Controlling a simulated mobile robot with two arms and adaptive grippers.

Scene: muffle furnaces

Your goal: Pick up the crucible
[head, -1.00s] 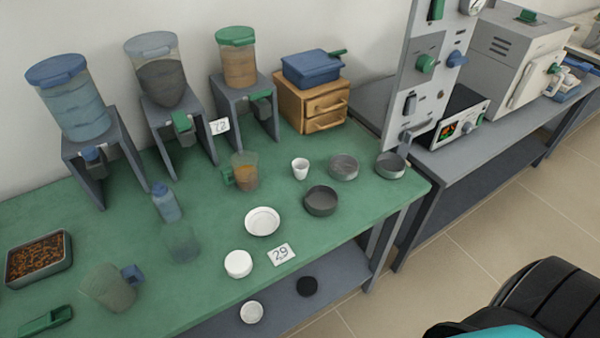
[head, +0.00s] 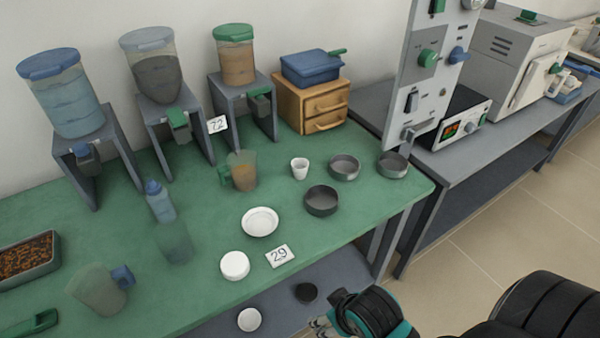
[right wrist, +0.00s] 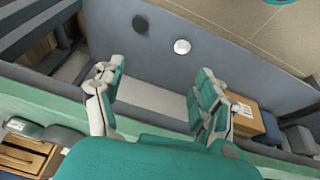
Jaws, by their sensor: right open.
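The crucible (head: 299,168) is a small white cup standing upright on the green table, between the orange-filled jug and a grey round pan. My right gripper (head: 322,322) is low at the bottom of the head view, off the table's front edge and well away from the crucible. In the right wrist view its two teal-and-grey fingers (right wrist: 158,84) are spread wide with nothing between them. The crucible cannot be made out in the right wrist view. My left gripper is out of view.
Near the crucible are the jug (head: 243,171), grey pans (head: 344,168) and (head: 392,165), a dark pan (head: 321,201) and a white dish (head: 260,222). Dispensers on stands and a wooden drawer box (head: 313,101) line the back. A lower shelf (head: 282,290) lies under the table.

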